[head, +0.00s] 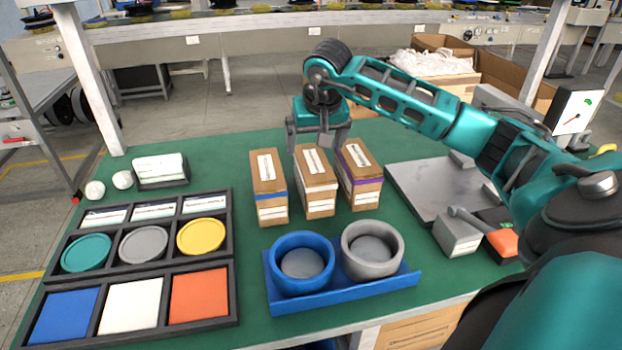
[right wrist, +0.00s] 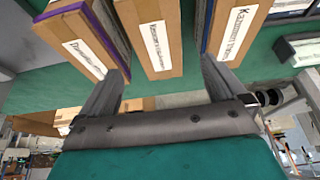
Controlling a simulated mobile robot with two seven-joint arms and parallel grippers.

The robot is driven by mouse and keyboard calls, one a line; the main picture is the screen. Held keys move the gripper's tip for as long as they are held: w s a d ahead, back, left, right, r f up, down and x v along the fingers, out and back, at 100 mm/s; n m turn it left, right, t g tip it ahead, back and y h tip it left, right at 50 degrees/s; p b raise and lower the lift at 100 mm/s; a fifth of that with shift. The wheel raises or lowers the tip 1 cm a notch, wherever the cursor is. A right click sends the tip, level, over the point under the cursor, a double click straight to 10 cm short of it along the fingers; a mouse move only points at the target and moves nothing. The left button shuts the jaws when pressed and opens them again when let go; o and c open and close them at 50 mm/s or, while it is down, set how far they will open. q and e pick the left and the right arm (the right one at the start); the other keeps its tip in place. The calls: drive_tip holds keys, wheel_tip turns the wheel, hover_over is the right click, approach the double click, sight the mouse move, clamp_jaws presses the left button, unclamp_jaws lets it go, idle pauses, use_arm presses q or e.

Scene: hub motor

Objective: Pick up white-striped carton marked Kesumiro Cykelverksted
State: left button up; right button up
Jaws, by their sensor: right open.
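Three brown cartons stand upright in a row on the green table. The middle carton (head: 316,181) has a pale band that looks white; it also shows in the right wrist view (right wrist: 155,45), its label too small to read surely. The left carton (head: 268,187) has a blue stripe and the right carton (head: 359,176) a purple one. My right gripper (head: 318,142) is open and empty, its fingers pointing down just above and behind the middle carton. In the right wrist view the middle carton lies between the open fingers (right wrist: 165,85), with no clear contact. My left gripper is not in view.
The blue-striped carton (right wrist: 235,30) and purple-striped carton (right wrist: 82,35) stand close on either side. In front is a blue holder (head: 345,292) with a blue and a grey ring. A black divided tray (head: 233,255) is left; a grey metal plate (head: 425,190) is right.

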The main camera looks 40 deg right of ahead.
sight(314, 162)
drive_tip(key=x, duration=0.3)
drive_tip(key=shift+s+x, duration=0.15)
drive_tip(key=shift+x, duration=1.2)
drive_tip(key=shift+s+x, duration=0.15)
drive_tip(key=shift+x, duration=1.15)
drive_tip(key=shift+f+b, duration=0.3)
drive_tip(key=shift+c, duration=0.4)
drive_tip(key=c, duration=1.2)
drive_tip(key=shift+c, duration=0.5)
drive_tip(key=shift+r, duration=0.15)
